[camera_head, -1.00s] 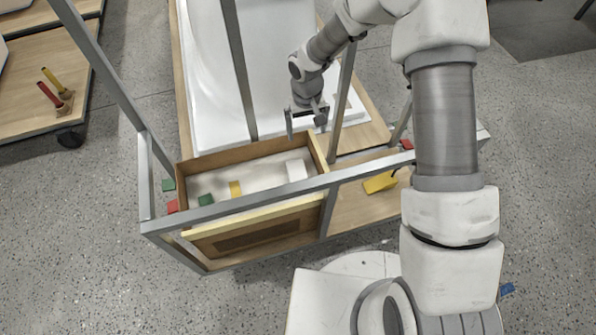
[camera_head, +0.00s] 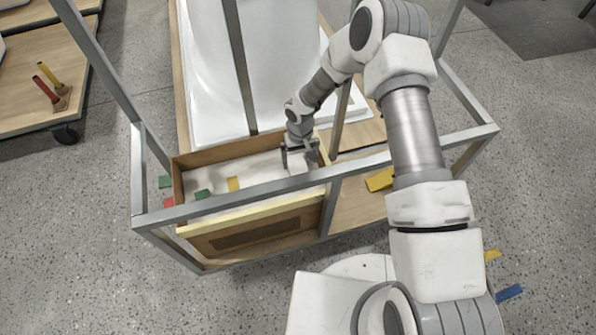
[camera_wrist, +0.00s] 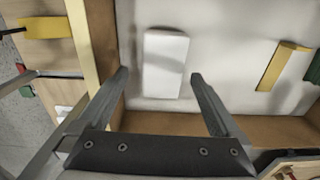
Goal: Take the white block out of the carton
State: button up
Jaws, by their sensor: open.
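The white block (camera_wrist: 166,64) lies on the pale floor of the carton, near one end. In the head view the white block (camera_head: 298,163) shows at the carton's right end, partly hidden by my gripper. The carton (camera_head: 205,154) is an open brown box behind a metal rail. My gripper (camera_head: 299,154) is over the right end of the carton, above the block. In the wrist view my gripper (camera_wrist: 158,78) is open and empty, its fingers spread wider than the block, which appears ahead between and beyond the tips.
A yellow block (camera_head: 233,184) and a green block (camera_head: 203,194) are also in the carton. Metal rails (camera_head: 270,184) cross in front, and uprights (camera_head: 240,70) stand around. Another yellow piece (camera_head: 380,180) lies on the shelf right of the carton. A white tub shell (camera_head: 285,60) stands behind.

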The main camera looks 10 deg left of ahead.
aim_at(298, 167)
jog(key=f, duration=0.1)
jog(key=f+b, duration=0.1)
jog(key=f, duration=0.1)
jog(key=f+b, duration=0.1)
jog(key=f, duration=0.1)
jog(key=shift+a+f, duration=0.15)
jog(key=shift+a, duration=0.2)
jog(key=c, duration=1.2)
